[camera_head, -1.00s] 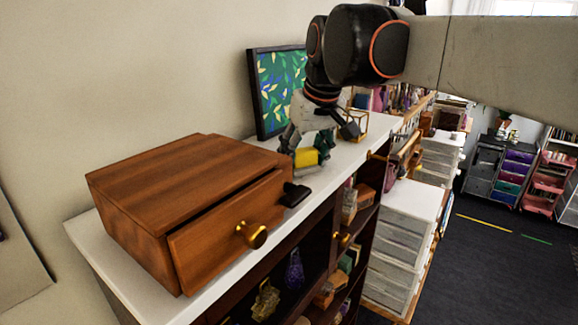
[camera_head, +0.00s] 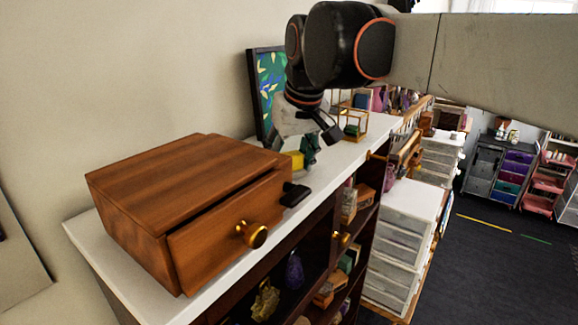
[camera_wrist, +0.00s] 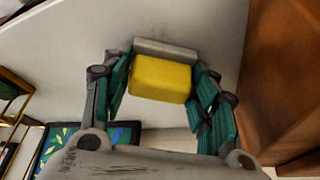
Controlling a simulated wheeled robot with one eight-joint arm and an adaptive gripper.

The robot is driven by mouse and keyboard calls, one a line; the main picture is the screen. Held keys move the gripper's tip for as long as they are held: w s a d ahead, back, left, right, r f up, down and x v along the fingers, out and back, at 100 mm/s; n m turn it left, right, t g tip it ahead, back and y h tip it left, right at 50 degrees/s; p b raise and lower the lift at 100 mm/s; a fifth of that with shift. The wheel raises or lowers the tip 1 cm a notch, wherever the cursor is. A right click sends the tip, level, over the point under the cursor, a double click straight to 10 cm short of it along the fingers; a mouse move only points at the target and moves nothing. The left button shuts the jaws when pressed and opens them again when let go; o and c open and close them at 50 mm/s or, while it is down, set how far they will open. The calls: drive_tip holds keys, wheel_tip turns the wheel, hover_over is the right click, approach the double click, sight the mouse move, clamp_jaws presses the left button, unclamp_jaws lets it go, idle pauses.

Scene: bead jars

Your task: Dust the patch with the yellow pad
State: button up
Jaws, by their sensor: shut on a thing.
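The yellow pad (camera_head: 297,160) is a block with a grey strip along one edge. In the wrist view the yellow pad (camera_wrist: 160,78) sits between the green-lined fingers of my gripper (camera_wrist: 168,85), which is shut on it. In the head view my gripper (camera_head: 302,156) is low over the white cabinet top (camera_head: 345,157), just behind the wooden drawer box. I cannot tell whether the pad touches the top. I cannot make out a patch in either view; the box and my gripper hide part of the top.
The wooden drawer box (camera_head: 180,190), its drawer a little open, stands close in front of my gripper. A small black object (camera_head: 295,195) lies by its right corner. A framed leaf picture (camera_head: 268,85) leans on the wall. A gold wire cube (camera_head: 353,124) stands farther back.

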sight(297, 150)
drive_tip(key=shift+w+d, duration=0.35)
drive_tip(key=shift+w, duration=0.25)
drive_tip(key=shift+w+d, duration=0.3)
drive_tip(key=shift+w, duration=0.35)
drive_tip(key=shift+w+d, duration=0.35)
drive_tip(key=shift+w, duration=0.25)
drive_tip(key=shift+r, duration=0.15)
wheel_tip(297, 150, up, 7)
drive_tip(key=p, duration=0.4)
idle(0.7)
